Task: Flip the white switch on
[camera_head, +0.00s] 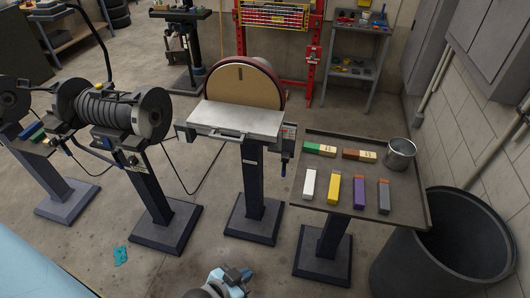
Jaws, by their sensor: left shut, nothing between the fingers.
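I cannot make out a white switch for certain. The disc sander (243,84) stands in the middle on a dark pedestal, with a pale work table in front of its disc. My right gripper is not in view.
A bench grinder (115,112) stands left of the sander. A tray stand (310,195) with coloured bars and a metal cup (399,154) is at right, beside a black bin (445,245). A teal scrap (121,255) lies on the floor. Concrete floor between the pedestals is open.

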